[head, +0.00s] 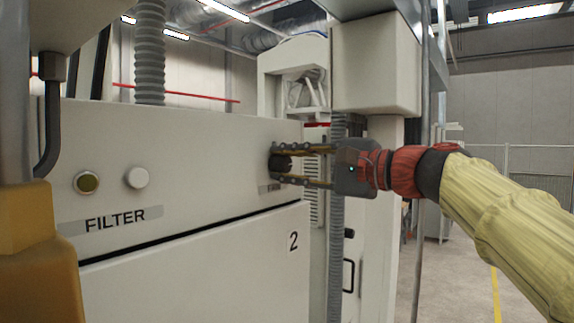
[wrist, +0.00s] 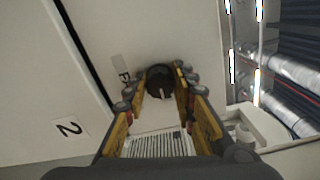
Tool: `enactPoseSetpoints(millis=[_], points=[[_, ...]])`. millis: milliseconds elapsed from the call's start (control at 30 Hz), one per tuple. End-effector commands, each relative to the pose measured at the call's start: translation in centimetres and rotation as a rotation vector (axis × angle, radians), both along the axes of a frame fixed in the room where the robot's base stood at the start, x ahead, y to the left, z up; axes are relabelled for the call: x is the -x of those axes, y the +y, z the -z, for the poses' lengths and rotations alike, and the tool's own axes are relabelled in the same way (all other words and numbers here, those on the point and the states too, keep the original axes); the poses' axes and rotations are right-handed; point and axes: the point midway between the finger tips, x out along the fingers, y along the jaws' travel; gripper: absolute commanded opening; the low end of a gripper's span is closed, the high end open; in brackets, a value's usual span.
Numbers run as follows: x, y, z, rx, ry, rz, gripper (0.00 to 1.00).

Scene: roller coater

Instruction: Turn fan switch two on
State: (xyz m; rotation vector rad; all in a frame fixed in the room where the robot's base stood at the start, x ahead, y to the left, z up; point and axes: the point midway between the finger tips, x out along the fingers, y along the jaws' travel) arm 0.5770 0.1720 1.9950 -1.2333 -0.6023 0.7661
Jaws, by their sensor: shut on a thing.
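The fan switch is a black round knob (wrist: 160,82) with a pale pointer mark, on the cabinet's pale upper panel. In the head view the knob (head: 281,163) is partly hidden by my fingers. A label beside it is mostly covered. My gripper (head: 277,163) reaches in from the right, its fingertips at the panel on either side of the knob. In the wrist view my gripper (wrist: 160,85) has its yellow and dark fingers closed around the knob. The pale pointer mark points toward the bottom of the wrist picture.
The cabinet door (head: 200,270) below carries the number 2 (head: 293,241). To the left on the panel are a dark-centred round button (head: 87,182) and a white knob (head: 138,178) above a FILTER label (head: 115,219). A grey corrugated hose (head: 337,240) stands behind my gripper. Open floor lies at right.

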Motion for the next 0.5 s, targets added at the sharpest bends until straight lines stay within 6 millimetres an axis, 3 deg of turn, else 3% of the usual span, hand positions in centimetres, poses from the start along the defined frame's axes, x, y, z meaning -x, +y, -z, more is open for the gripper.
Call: enactPoseSetpoints(millis=[33,67,367,500], points=[[-0.06,-0.02,0.12,0.000,0.002,0.001,0.01],[-0.08,-0.02,0.12,0.000,0.002,0.001,0.28],[-0.04,-0.01,0.07,0.000,0.001,0.000,0.45],[-0.02,0.00,0.05,0.001,0.001,0.000,0.45]])
